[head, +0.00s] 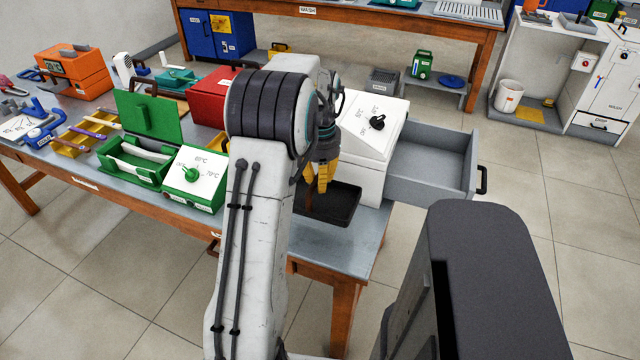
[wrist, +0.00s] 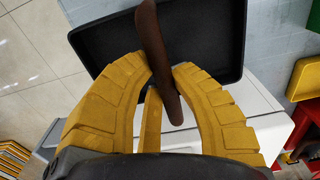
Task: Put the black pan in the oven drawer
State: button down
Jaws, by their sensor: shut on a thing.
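The black pan (head: 335,206) is a shallow rectangular tray at the table's front right corner, beside the oven. It fills the upper middle of the wrist view (wrist: 215,45). Its brown handle (wrist: 152,35) stands up between the yellow fingers of my gripper (head: 322,184), which is shut on it. I cannot tell whether the pan rests on the table or hangs just above it. The white oven (head: 368,132) has a black dial on its sloped face. Its grey drawer (head: 432,178) is pulled out to the right, past the table edge, and looks empty.
A green oven (head: 194,180) with a green dial, an open green toolbox (head: 130,175) and a red box (head: 208,98) stand left of my arm on the grey table (head: 338,250). The floor right of the drawer is clear. A wash bench (head: 380,22) stands behind.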

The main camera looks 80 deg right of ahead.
aim_at(430, 166)
jog(key=z, duration=3.65)
jog(key=k+l, duration=0.15)
jog(key=l, duration=0.15)
jog(key=k+l, duration=0.15)
jog(key=l, duration=0.15)
